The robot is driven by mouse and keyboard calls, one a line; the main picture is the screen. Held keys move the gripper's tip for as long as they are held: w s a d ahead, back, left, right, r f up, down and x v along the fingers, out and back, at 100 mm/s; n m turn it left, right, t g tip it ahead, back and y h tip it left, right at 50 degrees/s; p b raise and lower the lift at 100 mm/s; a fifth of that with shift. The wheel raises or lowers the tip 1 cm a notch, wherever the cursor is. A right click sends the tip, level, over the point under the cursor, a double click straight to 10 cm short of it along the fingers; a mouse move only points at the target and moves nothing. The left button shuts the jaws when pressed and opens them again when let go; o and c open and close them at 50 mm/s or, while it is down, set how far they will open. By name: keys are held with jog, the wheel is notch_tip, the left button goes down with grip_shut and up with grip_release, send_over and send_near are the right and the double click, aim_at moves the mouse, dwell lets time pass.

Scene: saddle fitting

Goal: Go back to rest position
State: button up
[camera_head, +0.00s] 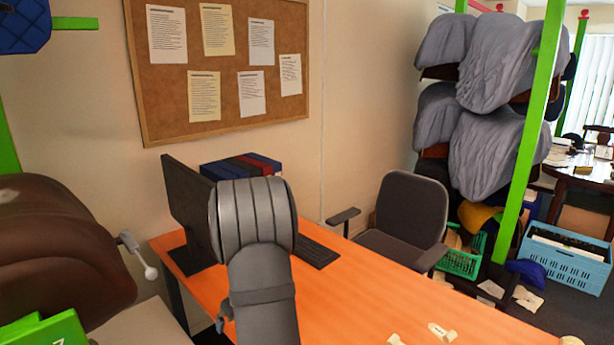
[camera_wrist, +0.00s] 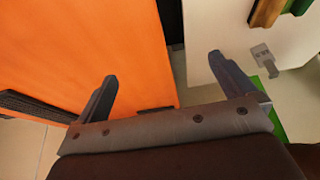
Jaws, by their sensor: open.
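My gripper (camera_wrist: 161,66) shows in the wrist view with its two dark fingers spread wide and nothing between them. The orange desk (camera_wrist: 90,45) lies below on the left, and a pale surface is below on the right. In the head view my grey arm rises in front of the orange desk (camera_head: 350,300), and the gripper itself cannot be made out there. A brown saddle (camera_head: 60,240) stands at the left on a green support, apart from my arm in the picture.
A monitor (camera_head: 187,205), a keyboard (camera_head: 317,252) and dark blue and red binders (camera_head: 240,163) are on the desk behind my arm. A grey chair (camera_head: 408,215) stands beyond. Covered saddles (camera_head: 500,60) hang on a green rack at right. The desk's front right is mostly clear.

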jog(key=w+d+r+m+t+h, duration=0.1)
jog(key=d+r+m, duration=0.2)
jog(key=d+m, duration=0.2)
jog(key=d, duration=0.3)
jog(key=shift+w+d+r+h, duration=0.2)
jog(key=shift+w+h, duration=0.05)
jog(key=shift+h, duration=0.05)
